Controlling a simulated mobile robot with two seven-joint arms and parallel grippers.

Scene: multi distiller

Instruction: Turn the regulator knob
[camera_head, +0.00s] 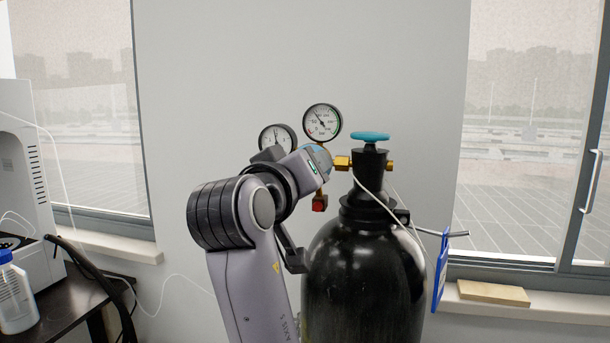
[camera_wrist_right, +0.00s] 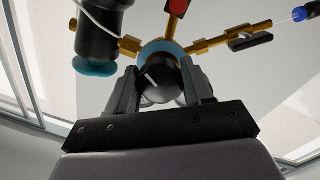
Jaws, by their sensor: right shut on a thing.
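The regulator knob (camera_wrist_right: 158,80) is black with a white mark and sits in front of a blue ring (camera_wrist_right: 165,47) on the brass fittings in the right wrist view. My right gripper (camera_wrist_right: 160,90) is shut on the knob, one finger on each side. In the head view my right arm comes up from below to the regulator, left of the cylinder's neck. Its wrist hides the knob and the fingertips there. Two round gauges, a larger one (camera_head: 322,121) and a smaller one (camera_head: 278,140), show above the wrist. My left gripper is not in view.
A black gas cylinder (camera_head: 365,270) stands close right of my arm, topped by a teal handwheel (camera_head: 370,136). A white tube hangs by its neck, beside a blue tag (camera_head: 440,268). A dark table (camera_head: 70,302) with a white bottle (camera_head: 15,298) is at left.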

